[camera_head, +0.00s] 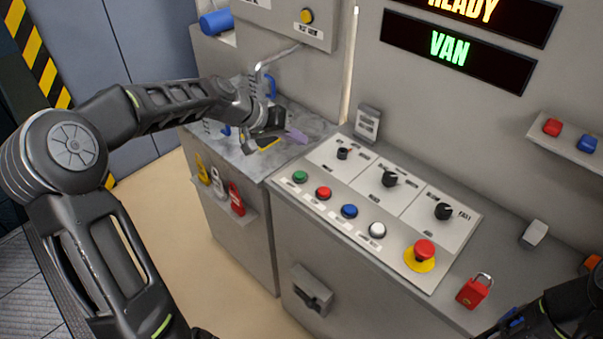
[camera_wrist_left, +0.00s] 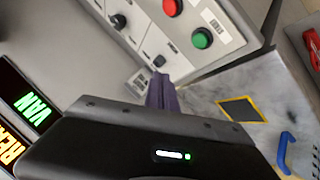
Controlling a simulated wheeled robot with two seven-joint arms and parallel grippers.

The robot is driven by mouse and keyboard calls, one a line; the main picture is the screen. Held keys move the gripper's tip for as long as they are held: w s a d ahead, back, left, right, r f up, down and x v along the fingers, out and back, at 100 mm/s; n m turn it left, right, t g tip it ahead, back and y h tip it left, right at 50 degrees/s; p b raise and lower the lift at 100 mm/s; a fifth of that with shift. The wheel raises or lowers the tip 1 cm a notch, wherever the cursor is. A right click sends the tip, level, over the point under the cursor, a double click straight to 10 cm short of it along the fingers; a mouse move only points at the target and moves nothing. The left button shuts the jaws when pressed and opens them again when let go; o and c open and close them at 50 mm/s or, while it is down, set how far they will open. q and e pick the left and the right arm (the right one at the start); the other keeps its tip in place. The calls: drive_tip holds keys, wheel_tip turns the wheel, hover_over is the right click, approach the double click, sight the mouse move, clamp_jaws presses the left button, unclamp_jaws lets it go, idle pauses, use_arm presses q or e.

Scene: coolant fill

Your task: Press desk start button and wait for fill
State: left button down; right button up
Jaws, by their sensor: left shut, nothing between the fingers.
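The desk's sloped control panel (camera_head: 330,205) carries a row of round buttons. The green button (camera_head: 300,176) is at the row's left end, with a red button (camera_head: 323,193), a blue one (camera_head: 349,211) and a white one (camera_head: 377,230) after it. The green button also shows in the left wrist view (camera_wrist_left: 202,38). My left gripper (camera_head: 294,136) is shut and empty, over the metal worktop near the panel's left end, apart from the green button. Its purple-grey fingertips show in the left wrist view (camera_wrist_left: 163,92). A dark part of my right arm shows at the lower right; its fingers are not clear.
A red emergency stop (camera_head: 424,251) on a yellow ring and a red padlock (camera_head: 474,290) are at the panel's right. Black knobs (camera_head: 390,179) sit above the buttons. A display (camera_head: 452,48) reads "VAN", another "READY". The metal worktop (camera_head: 230,148) adjoins the desk.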

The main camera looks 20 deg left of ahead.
use_arm(q)
drive_tip(key=b, duration=0.4)
hover_over(296, 175)
wheel_tip(296, 175, down, 7)
drive_tip(key=shift+d+r, duration=0.1)
drive_tip(key=shift+f+b, duration=0.8)
drive_tip(key=shift+f, duration=0.1)
idle(1.1)
drive_tip(key=shift+f+b, duration=0.45)
drive_tip(key=shift+b, duration=0.1)
drive_tip(key=shift+f+b, duration=0.5)
idle(0.6)
drive_tip(key=shift+r, duration=0.1)
drive_tip(key=shift+r+p, duration=0.45)
drive_tip(key=shift+r, duration=0.4)
